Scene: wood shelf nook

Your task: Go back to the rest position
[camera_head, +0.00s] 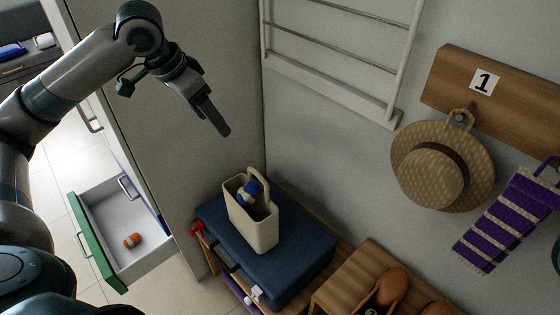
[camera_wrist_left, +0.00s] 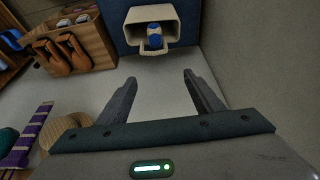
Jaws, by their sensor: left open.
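My left gripper (camera_head: 212,116) is raised in front of the grey wall, above and to the left of the beige basket. In the left wrist view its two fingers (camera_wrist_left: 158,95) are apart with nothing between them. The arm comes in from the left and bends at the upper left. My right gripper is in neither view.
An open drawer (camera_head: 108,215) with a green front holds an orange object (camera_head: 132,240). A straw hat (camera_head: 432,178) and purple striped scarf (camera_head: 508,222) hang at right.

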